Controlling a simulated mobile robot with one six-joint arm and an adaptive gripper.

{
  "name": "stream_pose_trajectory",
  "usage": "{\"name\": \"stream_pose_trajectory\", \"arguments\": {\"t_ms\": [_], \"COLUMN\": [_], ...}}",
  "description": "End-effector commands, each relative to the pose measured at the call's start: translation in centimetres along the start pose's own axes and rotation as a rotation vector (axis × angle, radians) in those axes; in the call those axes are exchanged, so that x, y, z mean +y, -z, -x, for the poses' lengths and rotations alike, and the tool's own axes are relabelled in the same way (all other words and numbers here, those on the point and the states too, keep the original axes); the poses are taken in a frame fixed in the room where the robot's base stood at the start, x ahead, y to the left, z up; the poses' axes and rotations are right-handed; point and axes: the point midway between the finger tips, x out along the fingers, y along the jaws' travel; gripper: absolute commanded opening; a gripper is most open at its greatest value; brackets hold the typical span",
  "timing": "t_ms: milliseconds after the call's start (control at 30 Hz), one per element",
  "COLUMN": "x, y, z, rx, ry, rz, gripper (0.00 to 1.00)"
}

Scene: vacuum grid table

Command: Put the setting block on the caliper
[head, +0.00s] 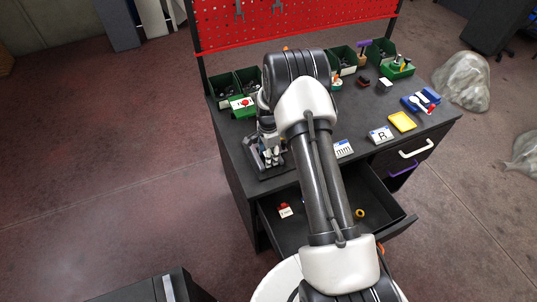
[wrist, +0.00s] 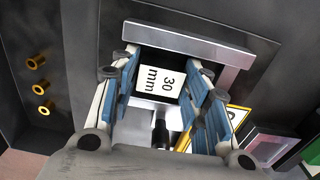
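In the wrist view, the setting block (wrist: 158,78) is dark with a white label reading "30 mm". It lies between the two blue-padded fingertips of my gripper (wrist: 163,66), which appear closed against its sides. A silver metal bar (wrist: 185,44), which looks like part of the caliper, runs across just beyond the block. More bright metal shows below the block, between the fingers. I cannot tell whether the block touches the metal. In the head view, my gripper (head: 268,150) is low over the table's left front corner, and my arm hides much of that area.
Brass pegs (wrist: 40,88) stand left in the wrist view. In the head view, an open drawer (head: 300,235) holds small parts below the tabletop. A "mm" card (head: 343,148), an "R" card (head: 381,134), a yellow tray (head: 402,121) and green bins (head: 222,91) are on the table.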

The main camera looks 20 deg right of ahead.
Motion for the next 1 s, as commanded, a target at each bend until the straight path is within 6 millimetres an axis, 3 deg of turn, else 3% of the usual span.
{"name": "stream_pose_trajectory", "arguments": {"t_ms": [167, 567, 1000], "x": [0.0, 0.0, -0.1], "y": [0.0, 0.0, 0.0], "z": [0.1, 0.6, 9.2], "rx": [0.0, 0.0, 0.001], "ry": [0.0, 0.0, 0.003], "rz": [0.0, 0.0, 0.0], "gripper": [0.57, 0.57, 0.57]}}
